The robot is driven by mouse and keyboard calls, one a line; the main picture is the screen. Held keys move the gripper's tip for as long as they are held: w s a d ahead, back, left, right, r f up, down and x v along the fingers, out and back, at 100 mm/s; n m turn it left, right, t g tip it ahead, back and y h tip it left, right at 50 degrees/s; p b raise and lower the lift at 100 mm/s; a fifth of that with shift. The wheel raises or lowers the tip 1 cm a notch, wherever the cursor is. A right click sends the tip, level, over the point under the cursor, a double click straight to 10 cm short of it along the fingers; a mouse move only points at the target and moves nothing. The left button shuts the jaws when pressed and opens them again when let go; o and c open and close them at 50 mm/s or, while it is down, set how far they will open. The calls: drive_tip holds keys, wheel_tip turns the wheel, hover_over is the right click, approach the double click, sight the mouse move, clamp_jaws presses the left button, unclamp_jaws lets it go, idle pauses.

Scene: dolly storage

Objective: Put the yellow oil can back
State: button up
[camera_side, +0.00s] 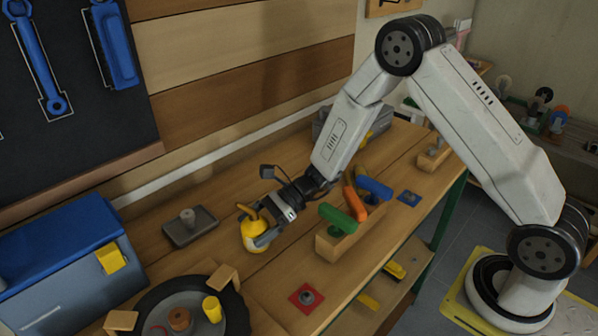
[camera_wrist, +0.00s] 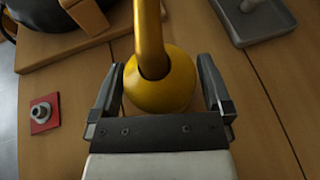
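The yellow oil can (camera_side: 250,236), with a round body and a curved spout, is at my gripper (camera_side: 262,232) over the wooden bench in the side view. In the wrist view the can (camera_wrist: 160,88) sits between the two fingers of my gripper (camera_wrist: 162,75), with its spout pointing toward the top of the picture. The left finger is close beside the can, and a narrow gap shows at the right finger. The fingers are spread around the body. The can's underside is hidden, so I cannot tell whether it touches the bench.
A grey tray with a peg (camera_side: 178,236) lies left of the can. A red square plate with a grey knob (camera_side: 306,297) lies near the front edge. A wooden block with coloured handles (camera_side: 330,246) stands right. A blue toolbox (camera_side: 62,252) and round dolly (camera_side: 240,316) occupy the left front.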

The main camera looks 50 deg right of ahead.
drive_tip(key=shift+r, duration=0.1)
drive_tip(key=shift+d+r, duration=0.1)
drive_tip(key=shift+d, duration=0.05)
drive_tip(key=v, duration=1.1)
drive_tip(key=shift+s+d+r, duration=0.15)
drive_tip(key=shift+d, duration=0.15)
idle(0.4)
drive_tip(key=shift+x, duration=5.65)
drive_tip(key=shift+d, duration=0.15)
